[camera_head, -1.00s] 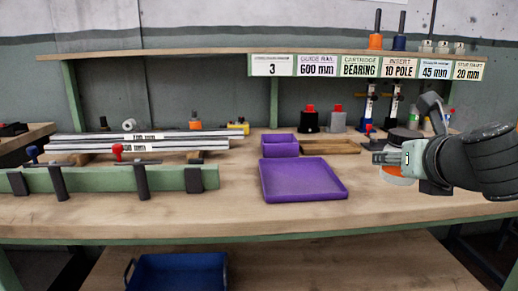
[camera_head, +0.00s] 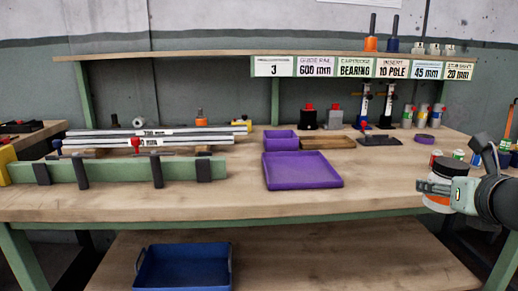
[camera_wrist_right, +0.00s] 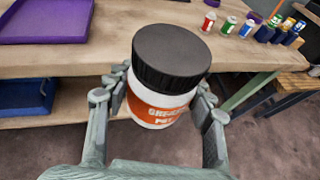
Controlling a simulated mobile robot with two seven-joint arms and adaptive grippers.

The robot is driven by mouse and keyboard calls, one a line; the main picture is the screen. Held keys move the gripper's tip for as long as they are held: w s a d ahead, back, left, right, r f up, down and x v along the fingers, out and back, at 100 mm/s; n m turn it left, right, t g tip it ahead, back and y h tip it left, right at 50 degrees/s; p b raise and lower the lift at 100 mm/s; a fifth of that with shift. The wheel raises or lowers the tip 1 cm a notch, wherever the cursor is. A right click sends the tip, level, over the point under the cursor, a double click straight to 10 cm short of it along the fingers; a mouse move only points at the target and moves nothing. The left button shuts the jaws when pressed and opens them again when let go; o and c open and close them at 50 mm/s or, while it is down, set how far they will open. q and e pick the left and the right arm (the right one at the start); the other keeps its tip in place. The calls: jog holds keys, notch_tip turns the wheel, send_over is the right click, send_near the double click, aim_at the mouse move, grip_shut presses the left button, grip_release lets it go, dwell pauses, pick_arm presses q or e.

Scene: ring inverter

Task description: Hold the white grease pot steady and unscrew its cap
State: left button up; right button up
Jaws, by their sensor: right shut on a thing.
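The white grease pot (camera_wrist_right: 160,107) has an orange label and a black ribbed cap (camera_wrist_right: 171,56). In the right wrist view it sits between the fingers of my right gripper (camera_wrist_right: 160,100), which is shut on the pot's body. The cap is on the pot and above the fingers. In the head view the pot (camera_head: 437,202) is at the right, in front of the bench's front edge, with its black cap (camera_head: 451,166) on top and my right gripper (camera_head: 438,188) around it. The pot looks roughly upright. My left gripper is not in view.
A purple tray (camera_head: 333,181) lies on the bench (camera_head: 380,185) left of the pot. Several small cans and bottles (camera_head: 458,155) stand at the bench's right side. A blue bin (camera_head: 228,272) sits on the lower shelf. Clear bench top lies between tray and pot.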

jog(key=f, duration=0.1)
jog(key=s+d+f, duration=0.1)
jog(key=d+f, duration=0.1)
jog(key=shift+s+f, duration=0.2)
jog(key=shift+f, duration=0.2)
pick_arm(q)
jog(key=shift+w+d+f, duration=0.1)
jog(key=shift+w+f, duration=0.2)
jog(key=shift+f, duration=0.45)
pick_arm(e)
jog(key=f, duration=0.1)
jog(key=s+f, duration=0.1)
jog(key=shift+d+f, duration=0.1)
jog(key=shift+f, duration=0.3)
jog(key=shift+f, duration=0.1)
